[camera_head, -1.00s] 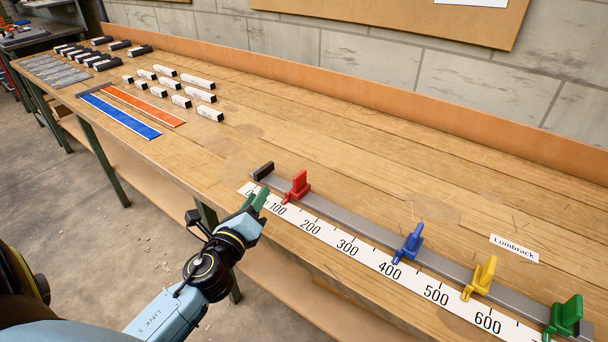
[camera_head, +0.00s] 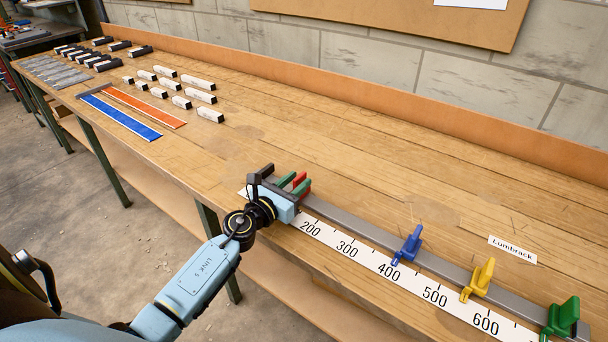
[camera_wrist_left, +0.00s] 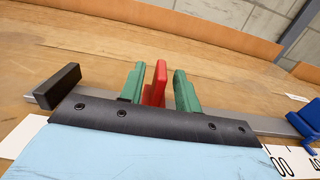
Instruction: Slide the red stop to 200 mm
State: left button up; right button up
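The red stop (camera_head: 300,179) sits on the grey rail (camera_head: 348,225) near its left end, partly hidden behind my left gripper (camera_head: 294,184). In the left wrist view the red stop (camera_wrist_left: 160,80) stands between the two green fingers (camera_wrist_left: 159,92). The fingers are apart, with a visible gap on the right; the left finger is close to the stop, and contact is unclear. The white scale (camera_head: 360,257) runs along the rail's front. My gripper covers its 0 and 100 marks; 200 shows just right of the gripper. My right gripper is not in view.
Blue (camera_head: 410,243), yellow (camera_head: 481,279) and green (camera_head: 564,316) stops sit farther right on the rail. A dark end block (camera_wrist_left: 55,86) is at the rail's left end. The rail between the red and blue stops is clear. Several small blocks and coloured strips lie far left.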

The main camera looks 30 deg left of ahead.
aim_at(304, 175)
pick_arm(q)
jog(key=shift+w+d, duration=0.15)
jog(key=shift+w, duration=1.65)
jog(key=shift+c, duration=0.4)
grip_shut()
